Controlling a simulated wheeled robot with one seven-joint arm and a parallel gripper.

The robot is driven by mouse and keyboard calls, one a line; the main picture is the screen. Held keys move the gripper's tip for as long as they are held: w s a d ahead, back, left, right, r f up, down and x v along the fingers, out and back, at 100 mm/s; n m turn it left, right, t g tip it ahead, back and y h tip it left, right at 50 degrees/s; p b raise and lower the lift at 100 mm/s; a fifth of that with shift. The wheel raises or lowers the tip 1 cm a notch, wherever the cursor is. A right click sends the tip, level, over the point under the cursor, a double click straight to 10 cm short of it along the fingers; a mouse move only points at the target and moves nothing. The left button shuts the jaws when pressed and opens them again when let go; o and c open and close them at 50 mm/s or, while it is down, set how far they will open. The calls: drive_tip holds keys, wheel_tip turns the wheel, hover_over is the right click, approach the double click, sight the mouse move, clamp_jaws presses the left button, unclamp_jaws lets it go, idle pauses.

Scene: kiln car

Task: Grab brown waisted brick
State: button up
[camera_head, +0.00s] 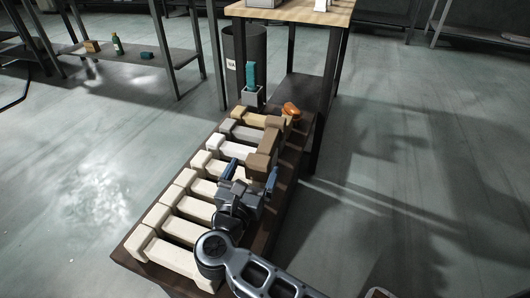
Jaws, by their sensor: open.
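The brown waisted brick (267,147) lies on the kiln car (135,247), toward the right side of the row of pale blocks. Its near end points toward my gripper. My gripper (253,172) is open, with blue-tipped fingers spread to the left and right of the brick's near end. The gripper body hides what lies just below it. I cannot tell whether the fingers touch the brick or are above it.
Several pale waisted blocks (172,258) line the car's left side. An orange-brown object (291,109) lies at its far right corner. A grey box (253,98) with a teal item stands at the far end. A wood-topped table (310,12) and dark bin (238,50) stand beyond.

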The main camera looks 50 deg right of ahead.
sight(260, 154)
drive_tip(key=shift+x, duration=0.9)
drive_tip(key=b+x, duration=0.1)
drive_tip(key=x, duration=0.1)
drive_tip(key=f+b+x, duration=0.1)
drive_tip(key=x, duration=0.1)
drive_tip(key=shift+w+d, duration=0.1)
drive_tip(key=shift+w, duration=0.1)
drive_tip(key=shift+w+d, duration=0.2)
drive_tip(key=shift+d, duration=0.25)
drive_tip(key=shift+r, duration=0.1)
drive_tip(key=shift+c, duration=0.4)
drive_tip(key=c, duration=1.4)
drive_tip(key=shift+c, duration=0.2)
drive_tip(key=shift+r, duration=0.1)
